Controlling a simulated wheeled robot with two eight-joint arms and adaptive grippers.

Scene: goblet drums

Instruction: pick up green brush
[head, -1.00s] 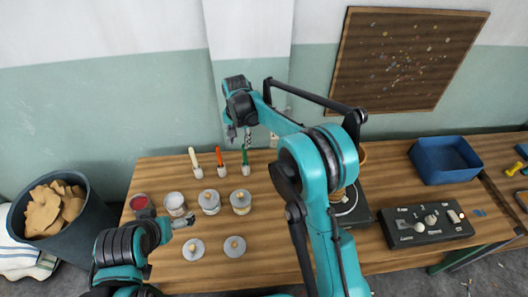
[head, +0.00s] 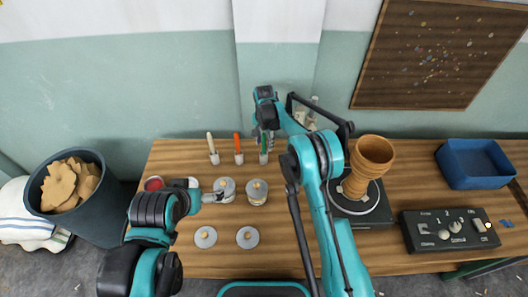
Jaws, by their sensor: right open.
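The green brush (head: 263,147) stands upright in a small white holder (head: 264,159), at the right end of a row with an orange brush (head: 237,143) and a cream brush (head: 210,143). My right gripper (head: 265,134) is open and points down at the green brush, overlapping its upper part in the head view. I cannot tell whether the fingers touch it. My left gripper (head: 217,197) is low over the front left of the table, by the paint jars. Its jaws are too small to read.
Paint jars (head: 257,188) and two lids (head: 247,238) are in front of the brushes. A brown goblet drum (head: 370,158) stands on a turntable (head: 362,213) to the right, near a control box (head: 448,236) and a blue bin (head: 475,163). A dark bucket (head: 95,218) stands left.

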